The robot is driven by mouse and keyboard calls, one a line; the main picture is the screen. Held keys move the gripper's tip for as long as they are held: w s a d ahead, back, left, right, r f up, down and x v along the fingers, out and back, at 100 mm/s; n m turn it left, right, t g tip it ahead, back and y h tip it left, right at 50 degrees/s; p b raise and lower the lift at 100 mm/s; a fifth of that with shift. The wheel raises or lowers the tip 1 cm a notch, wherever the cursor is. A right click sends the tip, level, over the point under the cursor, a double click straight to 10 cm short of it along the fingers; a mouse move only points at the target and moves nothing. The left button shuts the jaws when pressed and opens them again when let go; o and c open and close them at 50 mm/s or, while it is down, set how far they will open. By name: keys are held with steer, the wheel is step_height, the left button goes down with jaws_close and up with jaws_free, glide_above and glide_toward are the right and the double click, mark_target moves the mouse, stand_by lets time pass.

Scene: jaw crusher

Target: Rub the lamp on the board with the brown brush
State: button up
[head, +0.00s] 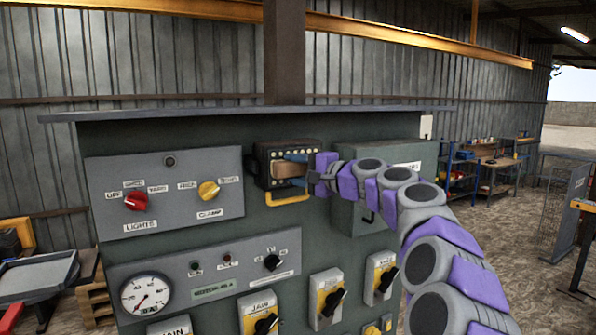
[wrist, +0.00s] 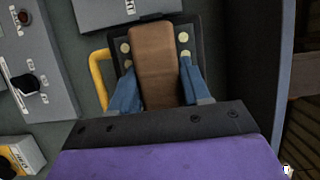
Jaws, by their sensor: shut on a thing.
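The lamp (head: 264,166) is a dark box with pale round dots and a yellow bracket below, mounted on the upper middle of the grey-green board (head: 135,260). My gripper (head: 293,169) is in front of it, its blue fingers shut on the brown brush (head: 284,171). In the wrist view, the brush (wrist: 154,60) lies lengthwise between the two fingers, over the lamp's face (wrist: 185,38). Lamp dots show on both sides of the brush; the middle of the face is hidden. I cannot tell whether the brush touches the lamp.
A panel with a red knob (head: 136,200) and a yellow knob (head: 208,190) is left of the lamp. A grey box (head: 355,218) juts out to its right, behind my arm. A gauge (head: 147,296) and several yellow switches are below. Shelves (head: 462,172) stand far right.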

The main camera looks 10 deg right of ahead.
steer(key=shift+w+d+p, duration=0.3)
steer(key=shift+d+p, duration=0.15)
steer(key=shift+d, duration=0.5)
steer(key=shift+w+d+p, duration=0.3)
steer(key=shift+d+p, duration=0.1)
steer(key=shift+d, duration=0.5)
steer(key=shift+s+a, duration=0.3)
steer(key=shift+a, duration=0.7)
steer(key=shift+s+a, duration=0.3)
steer(key=shift+a, duration=0.65)
steer(key=shift+s+d+b, duration=0.15)
steer(key=shift+b, duration=0.25)
steer(key=s, duration=0.1)
steer(key=s+d+b, duration=0.1)
steer(key=s, duration=0.1)
steer(key=shift+s, duration=0.15)
steer(key=shift+s+d+r+b, duration=0.1)
steer(key=shift+s+d+b, duration=0.2)
steer(key=shift+s, duration=0.25)
steer(key=shift+s+d, duration=0.1)
steer(key=shift+s, duration=0.35)
